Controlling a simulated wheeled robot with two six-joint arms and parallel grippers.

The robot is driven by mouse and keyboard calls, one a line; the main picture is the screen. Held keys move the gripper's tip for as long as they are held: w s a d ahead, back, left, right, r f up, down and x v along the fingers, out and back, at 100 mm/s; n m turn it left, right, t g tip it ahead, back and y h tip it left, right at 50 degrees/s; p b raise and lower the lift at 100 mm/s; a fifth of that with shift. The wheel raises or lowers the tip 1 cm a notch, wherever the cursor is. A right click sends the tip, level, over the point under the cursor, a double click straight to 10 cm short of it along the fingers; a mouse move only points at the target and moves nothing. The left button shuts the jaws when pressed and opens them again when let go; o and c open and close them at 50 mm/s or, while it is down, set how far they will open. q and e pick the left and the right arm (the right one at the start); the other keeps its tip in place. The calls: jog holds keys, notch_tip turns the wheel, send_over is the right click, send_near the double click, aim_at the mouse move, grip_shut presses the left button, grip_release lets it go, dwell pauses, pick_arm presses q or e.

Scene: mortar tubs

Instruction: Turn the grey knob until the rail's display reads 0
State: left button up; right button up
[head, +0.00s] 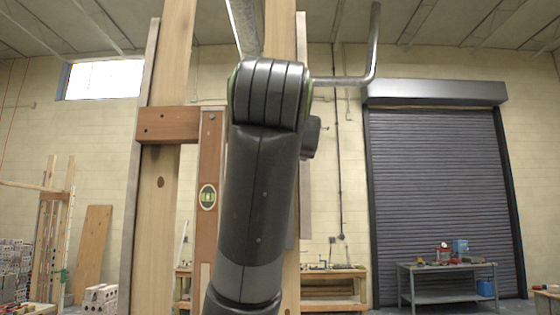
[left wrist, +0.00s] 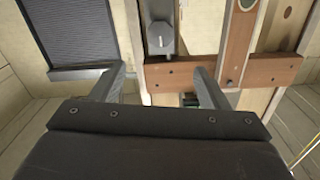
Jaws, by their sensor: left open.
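The grey knob (left wrist: 160,37) shows in the left wrist view, with a light mark on its face. It sits on a grey metal rail (left wrist: 158,10) beside a wooden post. My left gripper (left wrist: 158,70) is open, its two fingers apart and nothing seen between them. In that picture the knob appears above the gap between the fingertips, apart from both. In the head view my arm hides the knob and the gripper. A metal strip (head: 244,27), perhaps the same rail, shows above the arm. I cannot see the display or its reading. My right gripper is not in view.
Wooden posts (head: 171,60) and a reddish crossboard (head: 167,125) stand close ahead. A spirit level (head: 208,170) is upright beside them. A bent metal pipe (head: 373,45) projects at upper right. A workbench (head: 447,268) stands farther back before a roller door (head: 440,180).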

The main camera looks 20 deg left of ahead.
pick_arm(q)
jog(key=p+x, duration=0.7)
jog(key=x, duration=0.7)
jog(key=shift+w+p, duration=0.3)
jog(key=shift+p, duration=0.1)
jog(key=c, duration=1)
jog(key=shift+f+m, duration=0.1)
jog(key=shift+m, duration=0.2)
